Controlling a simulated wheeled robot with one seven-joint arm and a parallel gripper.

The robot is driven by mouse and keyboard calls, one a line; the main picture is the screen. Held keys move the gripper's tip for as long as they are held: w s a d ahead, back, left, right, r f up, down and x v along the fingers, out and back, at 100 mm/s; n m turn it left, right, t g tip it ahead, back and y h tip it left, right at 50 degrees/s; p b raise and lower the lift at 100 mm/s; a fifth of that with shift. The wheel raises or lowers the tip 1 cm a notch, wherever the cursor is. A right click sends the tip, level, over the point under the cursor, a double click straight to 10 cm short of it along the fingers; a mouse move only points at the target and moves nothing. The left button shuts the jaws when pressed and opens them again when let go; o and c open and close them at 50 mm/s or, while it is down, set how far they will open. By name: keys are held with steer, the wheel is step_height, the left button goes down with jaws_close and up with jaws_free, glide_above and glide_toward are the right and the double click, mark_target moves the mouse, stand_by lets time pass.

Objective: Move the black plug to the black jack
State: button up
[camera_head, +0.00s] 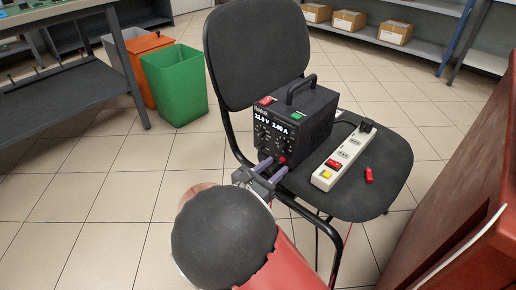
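A black power supply (292,122) with a lit display and a top handle stands on the seat of a dark chair. A red jack or knob (282,160) shows low on its front face. My gripper (270,170) is at the lower front of the supply, its two purplish fingers pointing at that face with a gap between them. I cannot tell whether anything is held in the gap. The black plug and the black jack cannot be made out; my gripper and arm cover that area. A red plug (369,175) stands on the seat at the right.
A white power strip (342,156) with a black plug-in adapter at its far end lies right of the supply. The chair's backrest (256,55) rises behind. A red-brown surface (455,190) is close on the right. Green (176,85) and orange bins stand left; open floor lies between.

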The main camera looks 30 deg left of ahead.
mark_target(271, 171)
stand_by(0.4)
jaws_close()
steer(key=shift+s, duration=0.15)
steer(key=shift+p+v, duration=0.9)
steer(key=shift+v, duration=2)
